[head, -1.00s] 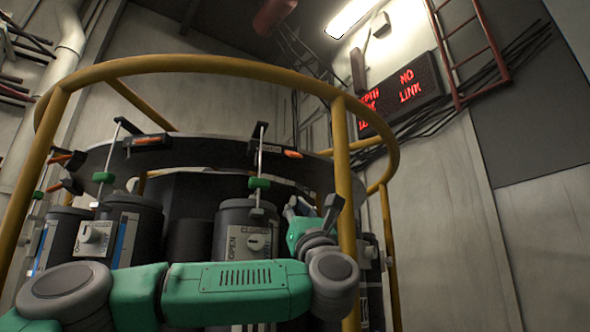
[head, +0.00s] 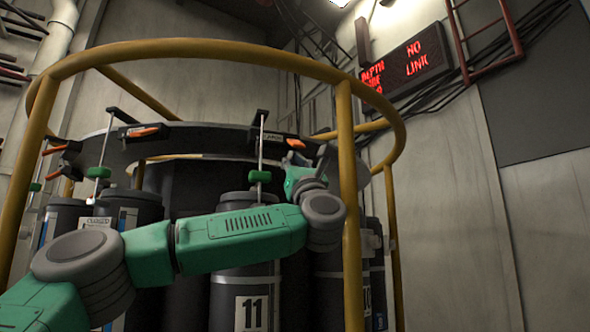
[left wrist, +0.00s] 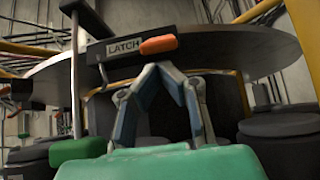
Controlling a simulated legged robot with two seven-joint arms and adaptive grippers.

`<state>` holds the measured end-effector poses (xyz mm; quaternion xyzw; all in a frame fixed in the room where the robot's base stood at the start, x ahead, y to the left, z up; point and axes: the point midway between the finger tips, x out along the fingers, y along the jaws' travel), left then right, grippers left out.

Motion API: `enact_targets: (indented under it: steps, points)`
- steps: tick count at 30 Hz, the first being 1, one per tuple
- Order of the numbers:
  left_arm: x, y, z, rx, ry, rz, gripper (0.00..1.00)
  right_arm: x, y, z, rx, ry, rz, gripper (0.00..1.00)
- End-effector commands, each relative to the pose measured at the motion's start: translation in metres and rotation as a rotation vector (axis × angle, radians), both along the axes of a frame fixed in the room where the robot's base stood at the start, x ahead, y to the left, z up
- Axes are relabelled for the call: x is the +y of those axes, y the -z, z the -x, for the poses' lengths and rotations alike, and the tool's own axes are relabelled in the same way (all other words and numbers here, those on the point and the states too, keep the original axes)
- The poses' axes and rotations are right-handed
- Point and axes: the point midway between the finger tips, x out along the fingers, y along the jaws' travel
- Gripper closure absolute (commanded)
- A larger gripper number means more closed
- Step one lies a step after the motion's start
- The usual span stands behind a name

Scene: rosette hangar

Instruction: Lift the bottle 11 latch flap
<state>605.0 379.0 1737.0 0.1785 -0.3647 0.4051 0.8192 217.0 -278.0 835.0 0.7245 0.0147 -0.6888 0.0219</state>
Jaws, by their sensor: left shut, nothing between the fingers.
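Bottle 11 (head: 245,285) is a dark cylinder with a white "11" label, partly hidden behind my left arm. Above it, on the dark ring's rim, is an orange latch flap (head: 296,144). In the left wrist view the orange flap (left wrist: 158,45) sits beside a "LATCH" plate (left wrist: 122,49). My left gripper (head: 300,158) is just below the flap. In the left wrist view its fingers (left wrist: 163,66) are shut and empty, tips right under the flap; I cannot tell whether they touch it. The flap looks roughly level. My right gripper is out of view.
A yellow guard rail (head: 345,200) circles the rosette, with an upright close to my left wrist. A rod with a green knob (head: 260,176) hangs left of the gripper. Other dark bottles (head: 130,210) stand around. A red-lettered sign (head: 405,68) is on the wall.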

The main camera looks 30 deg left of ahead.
Motion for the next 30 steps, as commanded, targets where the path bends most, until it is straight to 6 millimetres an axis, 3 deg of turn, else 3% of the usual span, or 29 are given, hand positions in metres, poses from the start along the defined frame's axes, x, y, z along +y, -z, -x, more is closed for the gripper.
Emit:
enact_targets:
  steps: [30]
  points:
    - [-0.0071,-0.0058,0.0038,0.061,0.002,0.079,1.00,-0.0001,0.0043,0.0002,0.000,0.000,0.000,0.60]
